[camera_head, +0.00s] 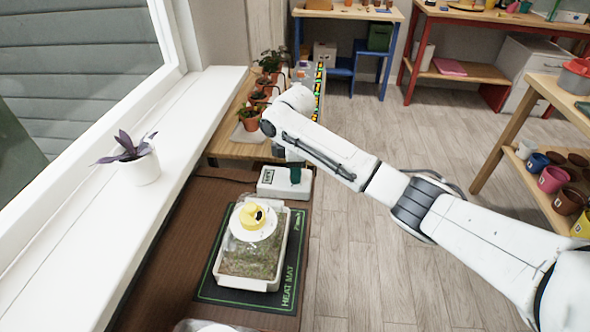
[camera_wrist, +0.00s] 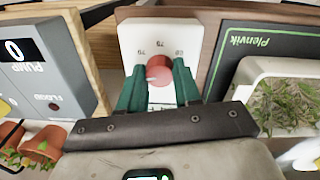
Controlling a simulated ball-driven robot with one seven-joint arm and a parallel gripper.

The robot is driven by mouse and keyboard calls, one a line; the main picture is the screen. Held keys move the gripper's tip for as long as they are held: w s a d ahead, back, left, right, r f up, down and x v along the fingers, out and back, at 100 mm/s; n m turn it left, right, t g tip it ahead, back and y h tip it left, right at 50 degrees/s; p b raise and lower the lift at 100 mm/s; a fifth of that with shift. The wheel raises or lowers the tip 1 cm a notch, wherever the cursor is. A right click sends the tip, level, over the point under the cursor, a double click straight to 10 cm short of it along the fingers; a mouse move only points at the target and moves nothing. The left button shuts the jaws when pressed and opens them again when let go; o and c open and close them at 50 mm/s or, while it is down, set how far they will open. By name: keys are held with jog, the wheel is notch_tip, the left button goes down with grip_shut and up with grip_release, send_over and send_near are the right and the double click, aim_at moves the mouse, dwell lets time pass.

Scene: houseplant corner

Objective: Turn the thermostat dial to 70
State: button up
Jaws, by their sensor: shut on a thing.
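The white thermostat (camera_head: 272,187) lies on the brown bench top, just beyond the heat mat. In the wrist view the thermostat face (camera_wrist: 133,38) carries numbers along an arc past the dial; they are too small to read surely. The round red dial (camera_wrist: 159,70) sits on this face. My gripper (camera_wrist: 159,82) has its green fingers on either side of the dial and is shut on it. In the head view my gripper (camera_head: 293,172) comes down over the thermostat's right end, and the dial is hidden there. The dial's pointer mark cannot be made out.
The black heat mat (camera_head: 240,299) holds a white tray (camera_head: 219,262) with greenery and a yellow-topped cover (camera_head: 250,216). A grey pump box (camera_wrist: 45,65) stands beside the thermostat in the wrist view. Potted plants (camera_head: 250,117) stand beyond. A potted succulent (camera_head: 139,168) sits on the sill.

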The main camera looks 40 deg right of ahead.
jog(key=shift+a+r, duration=0.1)
jog(key=m+p, duration=0.1)
jog(key=p, duration=0.2)
jog(key=shift+r+m, duration=0.15)
jog(key=shift+m, duration=0.25)
jog(key=m+p, duration=0.2)
jog(key=shift+m+p, duration=0.3)
jog(key=shift+f+m+p, duration=0.2)
jog(key=shift+m+p, duration=1.4)
jog(key=shift+m, duration=1)
jog(key=o, duration=1)
jog(key=shift+o, duration=0.2)
jog(key=shift+r, duration=0.1)
notch_tip(320, 180, up, 11)
jog(key=shift+a+f, duration=0.15)
jog(key=shift+f, duration=0.05)
